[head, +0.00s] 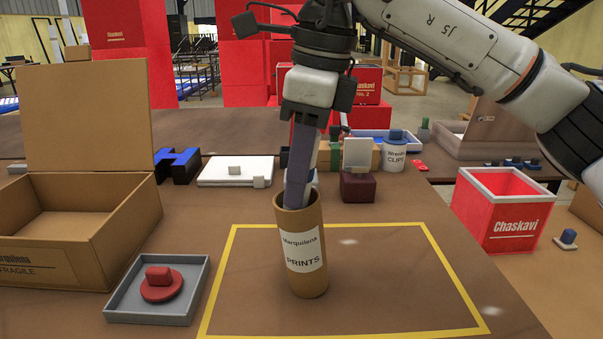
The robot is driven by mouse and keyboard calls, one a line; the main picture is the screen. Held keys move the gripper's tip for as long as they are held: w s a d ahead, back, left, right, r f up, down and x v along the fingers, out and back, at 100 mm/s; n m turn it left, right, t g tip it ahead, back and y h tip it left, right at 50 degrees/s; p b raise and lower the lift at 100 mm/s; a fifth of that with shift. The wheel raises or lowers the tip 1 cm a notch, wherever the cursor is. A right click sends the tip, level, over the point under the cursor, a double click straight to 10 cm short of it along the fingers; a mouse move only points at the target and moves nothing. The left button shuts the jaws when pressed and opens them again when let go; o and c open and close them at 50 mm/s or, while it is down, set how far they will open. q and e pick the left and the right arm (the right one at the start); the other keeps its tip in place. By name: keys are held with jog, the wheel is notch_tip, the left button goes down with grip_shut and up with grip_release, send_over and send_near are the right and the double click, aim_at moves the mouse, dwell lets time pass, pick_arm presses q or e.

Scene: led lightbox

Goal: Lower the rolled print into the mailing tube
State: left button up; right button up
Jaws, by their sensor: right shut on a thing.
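The rolled print (299,165) is a long purple-grey roll, close to upright with a slight tilt. My right gripper (306,112) points down above the tube and is shut on the print's upper part. The mailing tube (309,279) is brown and open-topped, with a white label reading "Marquilena PRINTS". It stands upright inside the yellow outline on the table. The print's lower end passes behind the tube's front rim and appears to be inside the mouth; how deep it sits is hidden. My left gripper is not in view.
An open cardboard box (130,232) stands at the left, near a grey tray (196,313) with a red knobbed piece (160,284). A red Chaskavi bin (497,230) stands at the right. Small items line the table behind the tube. The yellow-outlined area (400,275) is otherwise clear.

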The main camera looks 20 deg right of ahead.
aim_at(311, 224)
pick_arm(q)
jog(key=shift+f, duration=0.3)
pick_arm(e)
jog(key=shift+g+h, duration=0.8)
jog(key=f, duration=0.2)
jog(key=d+f, duration=0.1)
jog(key=f, duration=0.4)
jog(key=shift+s+d+f, duration=0.25)
jog(key=shift+s, duration=0.05)
jog(key=o, duration=1)
jog(key=shift+o, duration=0.6)
jog(key=shift+t+y, duration=0.7)
jog(key=r, duration=0.5)
jog(key=r+p, duration=0.1)
jog(key=r, duration=0.5)
jog(key=r+p, duration=0.1)
jog(key=r, duration=0.4)
jog(key=shift+s+a+r, duration=0.15)
jog(key=shift+s, duration=0.15)
jog(key=shift+s+r, duration=0.1)
jog(key=shift+r, duration=0.55)
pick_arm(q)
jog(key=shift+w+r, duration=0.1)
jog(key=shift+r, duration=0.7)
